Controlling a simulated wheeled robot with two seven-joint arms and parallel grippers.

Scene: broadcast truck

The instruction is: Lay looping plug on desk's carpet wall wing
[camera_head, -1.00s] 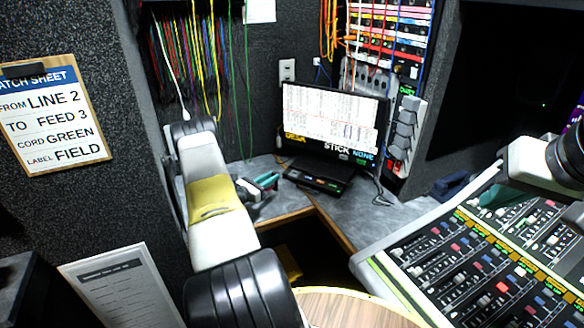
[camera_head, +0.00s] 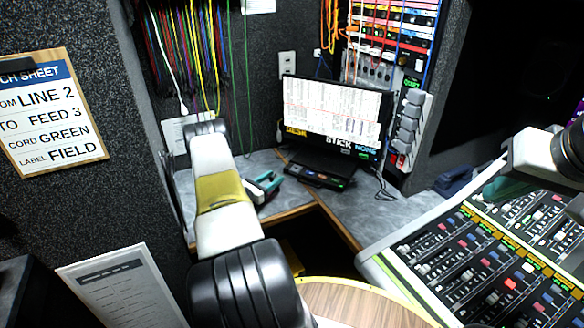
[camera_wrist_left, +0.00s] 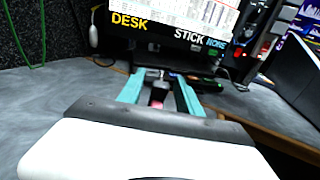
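My left gripper (camera_head: 266,184) is low over the grey desk wing (camera_head: 232,162) by the dark carpeted wall, left of the monitor's base. In the left wrist view its teal fingers (camera_wrist_left: 160,88) stand apart. A small dark piece with a red part (camera_wrist_left: 158,98), perhaps the looping plug, shows between them, with gaps at its sides. I cannot tell if it touches the desk. My right arm comes in at the right; the teal part of my right gripper (camera_head: 496,190) shows over the mixing console, its fingertips unclear.
A monitor (camera_head: 332,112) with a black box (camera_head: 322,170) before it stands in the desk corner. Coloured cords (camera_head: 190,60) hang on the wall behind. The mixing console (camera_head: 480,260) fills the lower right. A clipboard (camera_head: 45,120) hangs at left.

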